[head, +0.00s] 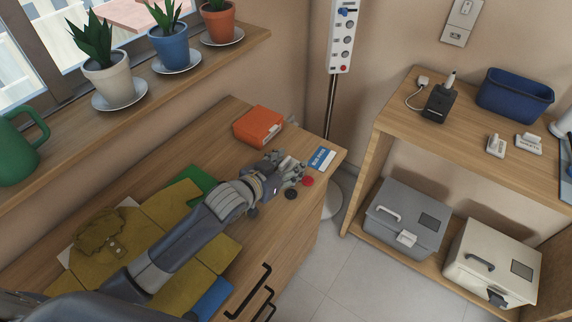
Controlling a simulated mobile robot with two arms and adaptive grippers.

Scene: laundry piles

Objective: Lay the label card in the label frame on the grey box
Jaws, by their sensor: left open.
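A blue and white card (321,159), which looks like the label card, lies flat near the right end of the wooden counter. Its print is too small to read surely. My left gripper (292,167) is open and empty just left of the card, low over the counter and apart from it as far as I can see. The grey box (391,223) stands on the lower shelf at the right, lid closed. A dark rectangle (430,221) on its lid looks like the label frame. My right gripper is not in view.
An orange box (258,126) stands behind my left gripper. Red (308,181) and black (291,194) discs lie beside it. Folded mustard cloths (160,210) lie under my arm. A cream box (490,262) stands right of the grey box. A pole stand (330,110) rises behind the counter's end.

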